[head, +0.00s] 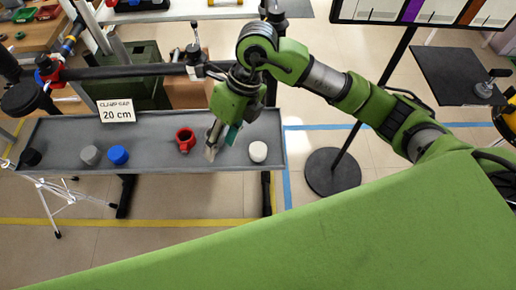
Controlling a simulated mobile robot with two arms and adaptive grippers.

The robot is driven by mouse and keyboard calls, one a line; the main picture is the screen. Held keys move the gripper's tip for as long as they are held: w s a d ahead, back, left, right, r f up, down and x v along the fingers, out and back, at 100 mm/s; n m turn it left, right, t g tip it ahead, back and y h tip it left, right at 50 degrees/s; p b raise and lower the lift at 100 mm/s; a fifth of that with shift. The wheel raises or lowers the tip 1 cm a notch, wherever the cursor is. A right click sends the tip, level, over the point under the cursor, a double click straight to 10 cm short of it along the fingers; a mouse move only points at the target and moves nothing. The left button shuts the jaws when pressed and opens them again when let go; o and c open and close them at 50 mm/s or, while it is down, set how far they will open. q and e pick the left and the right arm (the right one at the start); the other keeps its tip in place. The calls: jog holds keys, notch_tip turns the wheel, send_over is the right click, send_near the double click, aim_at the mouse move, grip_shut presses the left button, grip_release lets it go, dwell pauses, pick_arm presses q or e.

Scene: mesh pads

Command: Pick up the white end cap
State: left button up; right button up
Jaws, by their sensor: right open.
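The white end cap (258,152) stands on the grey tray table (155,130), near its right end. My right gripper (216,146) hangs over the table just to the left of the white cap, fingers pointing down, open. It appears apart from the cap. Part of the gripper and the table behind it are hidden by my green arm. My left gripper is not in view.
On the same table are a red ring-shaped part (185,139), a blue cap (118,155), a grey cap (90,155) and a black cap (31,157). A sign (117,110) reading 20 cm stands at the back. A black stand (333,174) is to the right.

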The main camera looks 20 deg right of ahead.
jog(key=w+d+m+t+h, duration=0.1)
jog(key=w+d+h, duration=0.25)
jog(key=d, duration=0.55)
send_over(258, 149)
jog(key=shift+h, duration=0.45)
notch_tip(258, 149, down, 8)
jog(key=shift+r+p, duration=0.1)
jog(key=shift+p, duration=0.2)
jog(key=shift+f+p, duration=0.6)
jog(key=shift+f, duration=2.4)
jog(key=c, duration=0.8)
